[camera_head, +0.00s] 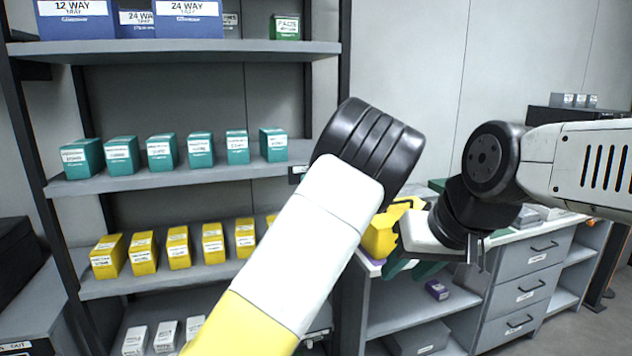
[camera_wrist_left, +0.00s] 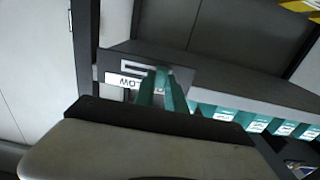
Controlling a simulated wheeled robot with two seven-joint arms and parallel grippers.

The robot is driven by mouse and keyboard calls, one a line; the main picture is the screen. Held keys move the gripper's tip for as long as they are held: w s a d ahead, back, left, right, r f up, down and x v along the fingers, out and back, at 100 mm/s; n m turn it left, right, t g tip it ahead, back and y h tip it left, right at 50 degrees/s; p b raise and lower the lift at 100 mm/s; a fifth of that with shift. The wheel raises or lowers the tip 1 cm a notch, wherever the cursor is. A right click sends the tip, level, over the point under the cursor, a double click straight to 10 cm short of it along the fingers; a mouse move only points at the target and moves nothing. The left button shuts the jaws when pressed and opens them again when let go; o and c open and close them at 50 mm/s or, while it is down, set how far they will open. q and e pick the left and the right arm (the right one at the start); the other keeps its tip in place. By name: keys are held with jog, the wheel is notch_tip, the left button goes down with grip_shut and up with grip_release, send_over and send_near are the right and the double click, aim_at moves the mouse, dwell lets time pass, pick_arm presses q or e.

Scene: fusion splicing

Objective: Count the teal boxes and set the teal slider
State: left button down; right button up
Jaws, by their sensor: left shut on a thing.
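Several teal boxes (camera_head: 162,152) stand in a spaced row on the middle shelf in the head view. They also show at the right of the left wrist view (camera_wrist_left: 250,120). My left gripper (camera_wrist_left: 165,78) has its teal fingers close together at a dark slotted plate (camera_wrist_left: 120,62) with a white label, at the shelf's end. It is shut on what seems to be the teal slider, which the fingers mostly hide. My left arm hides this gripper in the head view. My right gripper (camera_head: 412,268) is at the right, away from the boxes, its teal fingers partly hidden.
Several yellow boxes (camera_head: 178,247) stand on the shelf below. Blue boxes (camera_head: 188,20) and a green box (camera_head: 285,27) are on the top shelf, white boxes (camera_head: 165,336) at the bottom. A grey drawer cabinet (camera_head: 528,285) stands at the right.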

pick_arm(q)
jog(key=c, duration=1.4)
grip_release()
jog(key=shift+s+a, duration=0.1)
jog(key=shift+a, duration=0.15)
jog(key=shift+o, duration=0.2)
jog(key=v, duration=0.7)
jog(key=shift+s, duration=0.35)
jog(key=shift+d, duration=0.1)
